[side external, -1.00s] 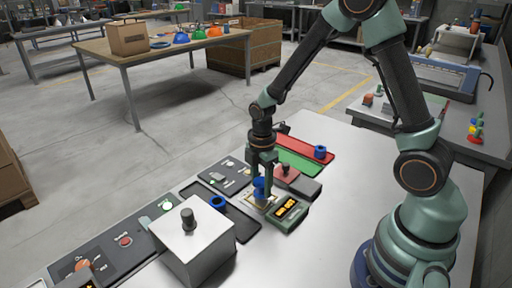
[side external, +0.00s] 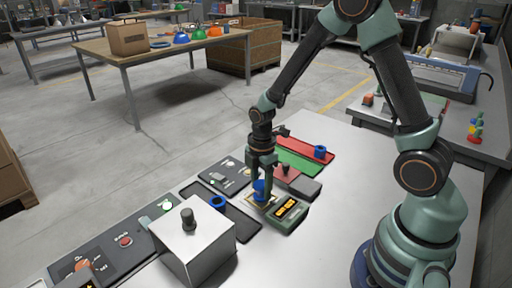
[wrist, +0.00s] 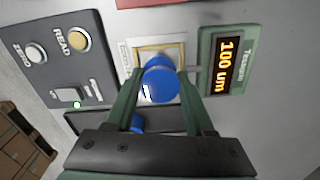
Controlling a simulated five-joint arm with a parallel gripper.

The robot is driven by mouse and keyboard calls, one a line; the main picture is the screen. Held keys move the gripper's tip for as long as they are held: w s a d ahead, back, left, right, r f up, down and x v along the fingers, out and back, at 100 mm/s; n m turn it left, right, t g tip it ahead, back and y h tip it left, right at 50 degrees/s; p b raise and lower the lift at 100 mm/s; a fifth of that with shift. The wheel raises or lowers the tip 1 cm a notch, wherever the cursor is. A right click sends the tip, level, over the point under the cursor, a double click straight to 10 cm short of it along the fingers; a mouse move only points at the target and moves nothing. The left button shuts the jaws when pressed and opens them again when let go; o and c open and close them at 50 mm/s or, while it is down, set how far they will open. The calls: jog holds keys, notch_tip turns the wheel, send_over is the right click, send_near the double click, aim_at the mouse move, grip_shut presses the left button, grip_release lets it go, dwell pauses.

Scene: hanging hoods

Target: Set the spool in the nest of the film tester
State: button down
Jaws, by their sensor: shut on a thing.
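My gripper (side external: 262,188) is shut on a blue spool (side external: 260,190), which also shows between the fingers in the wrist view (wrist: 160,84). The spool is upright over the yellow-edged nest (wrist: 148,52) of the green film tester (side external: 292,211). The spool hides much of the nest, and I cannot tell whether its base touches it. The tester's display (wrist: 230,66) reads 100 um in the wrist view.
A dark tray (side external: 240,222) holds another blue spool (side external: 218,202). A metal box with a knob (side external: 195,243) stands nearer the camera. A panel with ZERO and READ buttons (wrist: 76,40) lies beside the tester. A red tray (side external: 308,144) carries a blue piece (side external: 320,151).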

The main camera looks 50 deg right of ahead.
jog(key=shift+f, duration=0.35)
jog(key=shift+c, duration=0.9)
grip_release()
jog(key=shift+o, duration=0.3)
jog(key=shift+o, duration=0.6)
jog(key=shift+r, duration=0.1)
jog(key=shift+r, duration=3.4)
